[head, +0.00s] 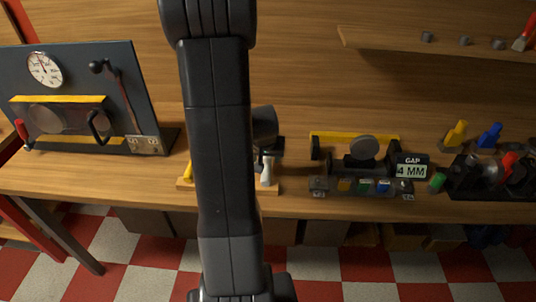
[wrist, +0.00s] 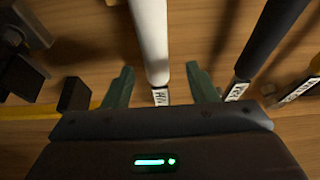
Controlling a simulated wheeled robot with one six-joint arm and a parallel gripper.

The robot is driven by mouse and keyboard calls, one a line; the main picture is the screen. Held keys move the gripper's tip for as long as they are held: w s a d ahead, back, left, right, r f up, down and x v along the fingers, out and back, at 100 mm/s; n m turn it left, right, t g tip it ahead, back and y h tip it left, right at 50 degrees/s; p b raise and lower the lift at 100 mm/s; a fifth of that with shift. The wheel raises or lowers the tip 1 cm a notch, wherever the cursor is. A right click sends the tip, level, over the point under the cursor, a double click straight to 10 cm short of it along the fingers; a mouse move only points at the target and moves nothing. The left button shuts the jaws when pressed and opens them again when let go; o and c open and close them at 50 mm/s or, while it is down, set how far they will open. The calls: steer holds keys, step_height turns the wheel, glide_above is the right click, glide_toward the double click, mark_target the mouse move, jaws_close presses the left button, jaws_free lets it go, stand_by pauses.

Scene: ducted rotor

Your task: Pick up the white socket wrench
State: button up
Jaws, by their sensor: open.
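The white socket wrench (wrist: 150,40) shows in the wrist view as a smooth white shaft running down from the top edge, with a small printed label at its near end. My gripper (wrist: 159,72) is open, its two green fingers apart on either side of the wrench's labelled end, with a gap visible on both sides. Contact is not visible. In the head view a white upright piece (head: 267,172), probably the same wrench, stands on a wooden stand just right of my arm. My arm hides my gripper and part of that stand there.
A dark shaft (wrist: 268,38) with its own label lies close right of the wrench. A black block (wrist: 74,95) is left of my fingers. On the bench (head: 225,205) stand a gauge panel (head: 125,85) at left and a gap fixture (head: 365,165) at right.

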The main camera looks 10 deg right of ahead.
mark_target(267, 160)
steer(key=shift+d+x, duration=0.2)
steer(key=shift+x, duration=2.15)
steer(key=shift+s, duration=0.1)
jaws_close()
